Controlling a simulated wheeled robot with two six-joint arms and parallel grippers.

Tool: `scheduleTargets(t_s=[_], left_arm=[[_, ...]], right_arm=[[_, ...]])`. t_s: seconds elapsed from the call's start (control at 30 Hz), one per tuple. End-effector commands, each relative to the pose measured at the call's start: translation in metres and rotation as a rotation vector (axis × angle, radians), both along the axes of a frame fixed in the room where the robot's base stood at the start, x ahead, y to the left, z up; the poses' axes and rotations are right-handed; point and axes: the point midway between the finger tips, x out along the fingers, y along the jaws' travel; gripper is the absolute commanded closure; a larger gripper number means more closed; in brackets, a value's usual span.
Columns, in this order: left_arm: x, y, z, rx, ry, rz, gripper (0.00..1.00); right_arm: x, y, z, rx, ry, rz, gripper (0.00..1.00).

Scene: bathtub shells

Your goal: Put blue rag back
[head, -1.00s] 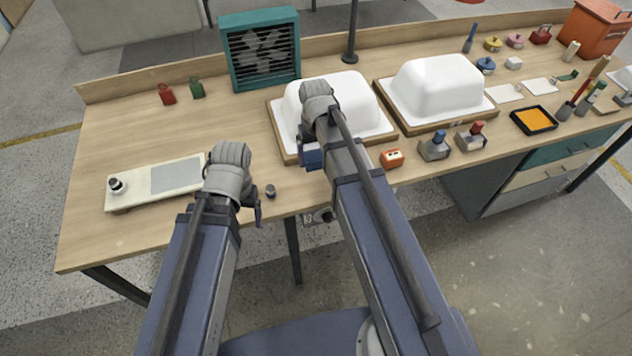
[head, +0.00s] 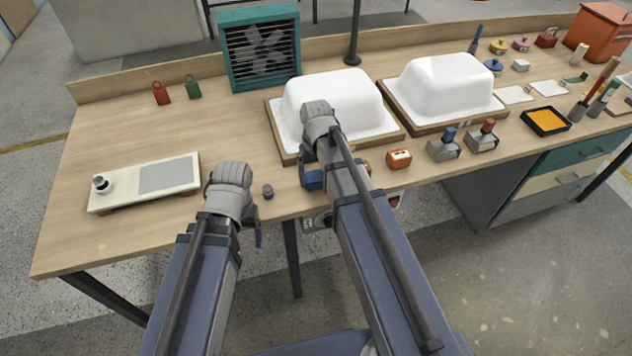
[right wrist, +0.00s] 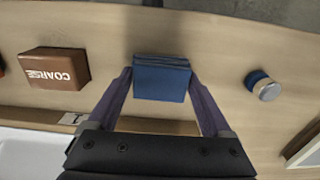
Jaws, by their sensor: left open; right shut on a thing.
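The blue rag (right wrist: 161,78) is a small folded stack of blue layers. In the right wrist view it sits between the two fingers of my right gripper (right wrist: 160,92), which is shut on it, over the wooden bench top. In the head view my right gripper (head: 311,178) is at the front edge of the left white shell's board, largely hidden by its own arm. My left gripper (head: 257,234) is open near the bench's front edge, left of the right one; its fingers are mostly hidden by the wrist.
Two white shells (head: 335,100) (head: 445,85) stand on boards behind. An orange block (head: 398,158) is to the right.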

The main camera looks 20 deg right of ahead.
Motion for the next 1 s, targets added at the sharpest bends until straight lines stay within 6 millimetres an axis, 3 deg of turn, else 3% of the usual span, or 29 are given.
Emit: scheduleTargets(t_s=[0.4,0.43,0.57,1.0], left_arm=[[0.0000,0.0000,-0.0067,0.000,0.000,0.000,0.13],[0.0000,0.0000,-0.0055,0.000,0.000,0.000,0.13],[0.0000,0.0000,-0.0049,0.000,0.000,0.000,0.13],[0.0000,0.0001,0.0026,0.000,0.000,0.000,0.13]], right_arm=[[0.0000,0.0000,-0.0068,0.000,0.000,0.000,0.61],[0.0000,0.0000,-0.0056,0.000,0.000,0.000,0.14],[0.0000,0.0000,-0.0049,0.000,0.000,0.000,0.00],[0.0000,0.0000,0.0026,0.000,0.000,0.000,0.00]])
